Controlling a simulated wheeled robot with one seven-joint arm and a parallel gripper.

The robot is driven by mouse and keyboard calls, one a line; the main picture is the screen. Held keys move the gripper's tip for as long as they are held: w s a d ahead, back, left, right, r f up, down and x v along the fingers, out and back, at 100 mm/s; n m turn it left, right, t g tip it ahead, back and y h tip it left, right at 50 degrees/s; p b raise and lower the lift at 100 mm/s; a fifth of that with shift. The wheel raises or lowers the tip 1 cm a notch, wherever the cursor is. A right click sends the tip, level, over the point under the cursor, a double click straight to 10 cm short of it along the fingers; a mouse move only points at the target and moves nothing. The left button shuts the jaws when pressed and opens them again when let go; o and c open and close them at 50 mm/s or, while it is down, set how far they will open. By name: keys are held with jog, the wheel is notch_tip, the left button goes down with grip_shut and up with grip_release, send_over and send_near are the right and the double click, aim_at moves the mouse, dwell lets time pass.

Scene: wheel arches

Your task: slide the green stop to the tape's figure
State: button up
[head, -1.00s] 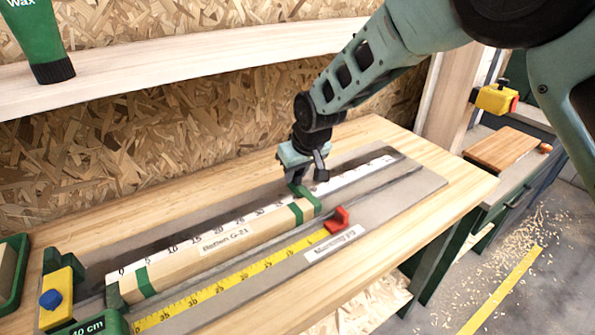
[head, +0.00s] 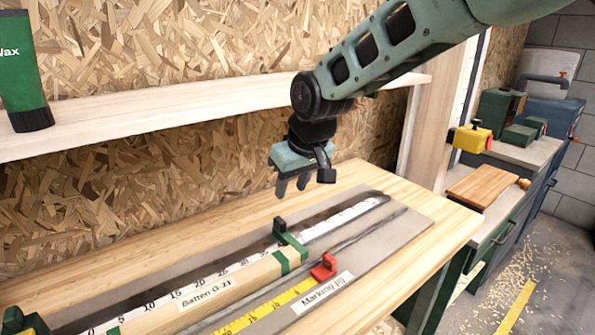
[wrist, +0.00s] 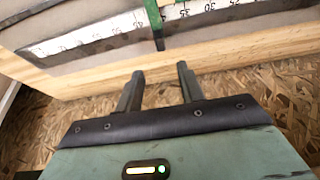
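The green stop (head: 289,240), with a dark upright tab, sits across the white ruler (head: 345,217) at the far end of the batten labelled G-21 (head: 228,285). It also shows at the top of the wrist view (wrist: 153,14). I cannot read its exact figure. The yellow tape (head: 262,307) lies in front of the batten, its red end piece (head: 323,267) near the batten's end.
The steel jig plate (head: 385,240) lies on the wooden bench (head: 435,215), against a chipboard wall. A shelf (head: 200,112) with a green wax tube (head: 22,75) runs behind my gripper. The ruler is clear beyond the stop.

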jog(key=v, duration=0.5)
jog(key=s+d+f+g, duration=0.1)
jog(key=s+d+f, duration=0.2)
jog(key=s, duration=0.7)
jog(key=s+d+f+g+h, duration=0.1)
jog(key=s+d+f, duration=0.2)
jog(key=s+d, duration=0.3)
jog(key=s+d+f+g+h, duration=0.1)
jog(key=s+d+f, duration=0.2)
jog(key=s, duration=1.1)
jog(key=shift+d+g, duration=0.4)
jog(key=shift+d, duration=0.5)
jog(key=shift+a+n, duration=0.1)
jog(key=shift+n, duration=0.2)
